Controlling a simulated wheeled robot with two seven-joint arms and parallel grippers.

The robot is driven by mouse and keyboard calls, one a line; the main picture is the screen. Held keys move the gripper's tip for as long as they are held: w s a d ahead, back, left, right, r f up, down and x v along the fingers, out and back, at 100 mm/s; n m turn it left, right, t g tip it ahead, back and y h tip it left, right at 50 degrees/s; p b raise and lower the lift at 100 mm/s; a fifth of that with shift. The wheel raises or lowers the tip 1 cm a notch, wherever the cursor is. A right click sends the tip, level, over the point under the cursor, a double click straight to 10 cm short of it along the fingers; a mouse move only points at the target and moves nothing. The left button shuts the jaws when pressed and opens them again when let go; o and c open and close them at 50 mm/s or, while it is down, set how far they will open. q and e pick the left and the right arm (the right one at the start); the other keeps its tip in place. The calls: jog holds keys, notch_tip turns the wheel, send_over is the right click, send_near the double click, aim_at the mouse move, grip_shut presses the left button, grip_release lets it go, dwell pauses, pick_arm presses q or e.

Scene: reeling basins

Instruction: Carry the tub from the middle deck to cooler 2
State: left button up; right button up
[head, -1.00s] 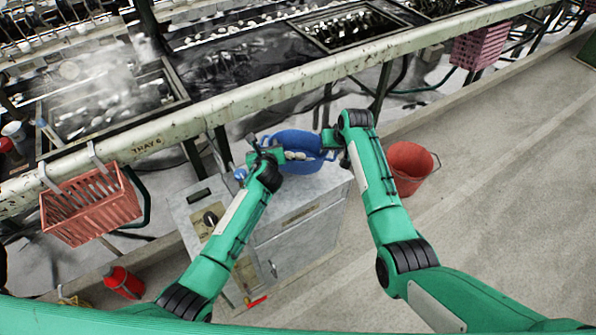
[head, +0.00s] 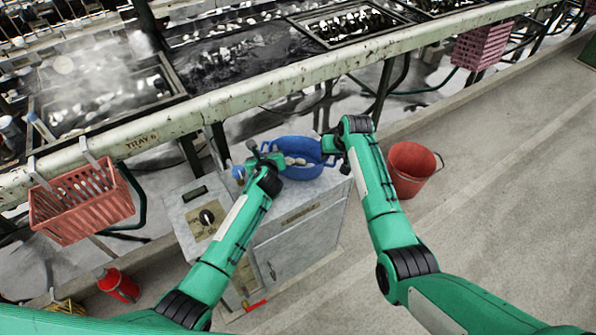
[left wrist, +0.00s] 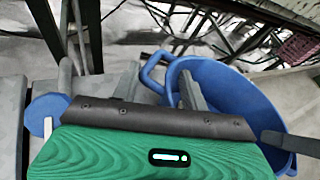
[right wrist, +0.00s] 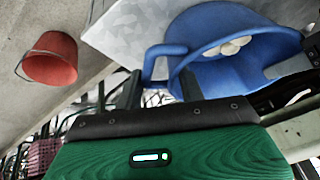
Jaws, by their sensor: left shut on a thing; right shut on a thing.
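The blue tub (head: 304,173) holds several pale, rounded pieces (head: 296,161) and looks level. It is over the far end of the grey cabinet top (head: 322,187); I cannot tell whether it rests there or hangs just above. My left gripper (head: 267,158) is shut on the tub's left side, and my right gripper (head: 332,146) is shut on its right side. The tub also shows in the left wrist view (left wrist: 238,92) and the right wrist view (right wrist: 225,78). The grip points are partly hidden. No label reading cooler 2 is legible.
A red bucket (head: 408,172) stands on the floor right of the cabinet. A salmon basket (head: 82,205) hangs from the long rail (head: 240,97) along the basins. The floor at right is clear.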

pick_arm(q)
jog(key=o, duration=1.1)
jog(key=shift+d, duration=0.45)
jog(key=shift+c, duration=0.2)
pick_arm(e)
jog(key=o, duration=1.1)
jog(key=shift+s+a, duration=0.1)
jog(key=shift+a, duration=0.3)
jog(key=shift+c, duration=0.2)
pick_arm(q)
jog(key=shift+a, duration=0.2)
pick_arm(e)
jog(key=shift+d, duration=0.15)
pick_arm(q)
jog(key=shift+s+r, duration=0.15)
jog(key=shift+s, duration=0.45)
pick_arm(e)
jog(key=shift+d+f, duration=0.1)
pick_arm(q)
jog(key=v, duration=1)
jog(key=shift+s+r, duration=0.15)
jog(key=shift+s, duration=0.2)
pick_arm(e)
jog(key=v, duration=1.2)
jog(key=shift+d+f, duration=0.1)
jog(key=shift+d, duration=0.05)
